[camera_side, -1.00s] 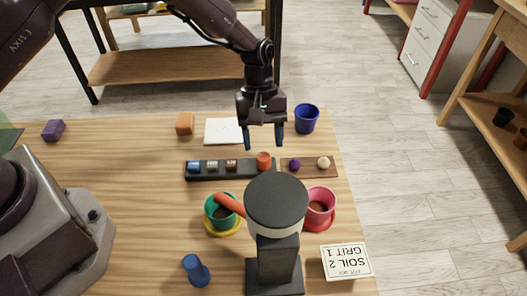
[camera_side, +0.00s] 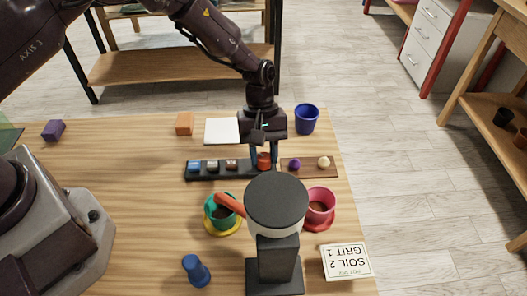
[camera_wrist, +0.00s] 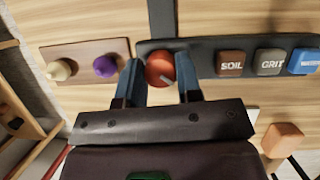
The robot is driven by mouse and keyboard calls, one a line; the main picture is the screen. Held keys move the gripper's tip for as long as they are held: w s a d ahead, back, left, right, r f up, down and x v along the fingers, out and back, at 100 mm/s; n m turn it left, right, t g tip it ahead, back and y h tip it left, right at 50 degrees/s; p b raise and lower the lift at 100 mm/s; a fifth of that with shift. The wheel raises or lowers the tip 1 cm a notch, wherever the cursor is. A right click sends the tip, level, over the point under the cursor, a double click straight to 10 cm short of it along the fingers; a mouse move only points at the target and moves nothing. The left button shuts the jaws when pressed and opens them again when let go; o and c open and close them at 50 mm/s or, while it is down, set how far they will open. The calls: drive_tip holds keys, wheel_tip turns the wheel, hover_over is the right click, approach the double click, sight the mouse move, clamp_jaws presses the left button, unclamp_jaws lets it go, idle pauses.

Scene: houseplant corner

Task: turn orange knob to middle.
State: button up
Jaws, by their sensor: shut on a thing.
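The orange knob (camera_side: 264,162) sits at the right end of the dark control strip (camera_side: 220,174) on the wooden table. My gripper (camera_side: 264,154) points down over it, with a blue finger on each side. In the wrist view, my gripper (camera_wrist: 161,72) is shut on the orange knob (camera_wrist: 158,66). A pale pointer line on the knob's top runs toward the lower right in that view. The strip (camera_wrist: 205,46) also carries a SOIL button (camera_wrist: 231,63), a GRIT button (camera_wrist: 269,62) and a blue button (camera_wrist: 304,61).
A brown board (camera_side: 309,174) with a purple and a cream knob lies just right of the strip. A dark-topped device (camera_side: 276,205), green pot (camera_side: 213,203) and pink pot (camera_side: 321,203) stand in front. A blue pot (camera_side: 306,119) stands behind. The table's left middle is clear.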

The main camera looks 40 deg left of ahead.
drive_tip(key=m, duration=0.2)
drive_tip(key=m+g+y, duration=0.1)
drive_tip(key=m, duration=0.1)
drive_tip(key=shift+w+d+m+y, duration=0.1)
drive_tip(key=shift+m+y, duration=0.2)
drive_tip(key=shift+m, duration=0.1)
drive_tip(key=shift+m+y, duration=1)
drive_tip(key=shift+m, duration=1.5)
drive_tip(key=o, duration=0.9)
drive_tip(key=v, duration=1.3)
drive_tip(key=shift+w+f, duration=0.1)
drive_tip(key=shift+w, duration=0.2)
